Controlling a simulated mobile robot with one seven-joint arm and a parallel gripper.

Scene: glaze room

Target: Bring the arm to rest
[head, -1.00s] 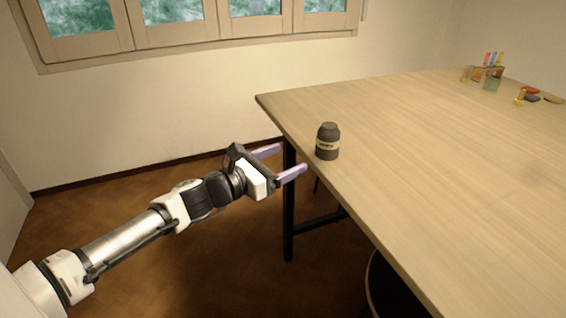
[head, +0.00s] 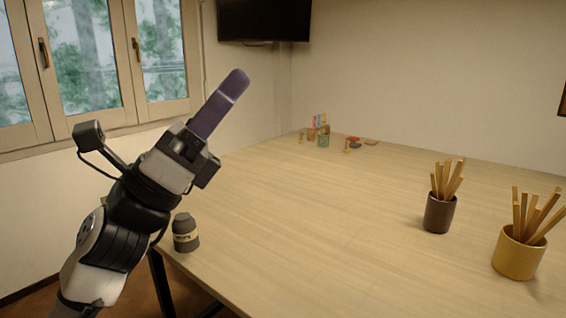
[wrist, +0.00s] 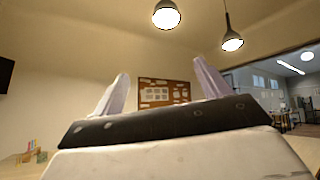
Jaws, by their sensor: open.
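My gripper (head: 222,100) is raised at the left of the head view, pointing up and to the right. From the head view its fingers overlap and look like one purple finger. In the wrist view my gripper (wrist: 158,85) shows two pale fingers wide apart with nothing between them. A dark jar (head: 186,235) with a pale label stands upright on the near left edge of the wooden table (head: 300,215). The jar is just right of my arm in the picture, below the gripper and apart from the fingers.
A dark cup (head: 439,215) and a tan cup (head: 517,256) of wooden sticks stand at the table's right. Small coloured items (head: 322,138) sit at the far corner. A screen (head: 264,20) hangs on the wall. In the wrist view, lamps (wrist: 167,14) hang from the ceiling.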

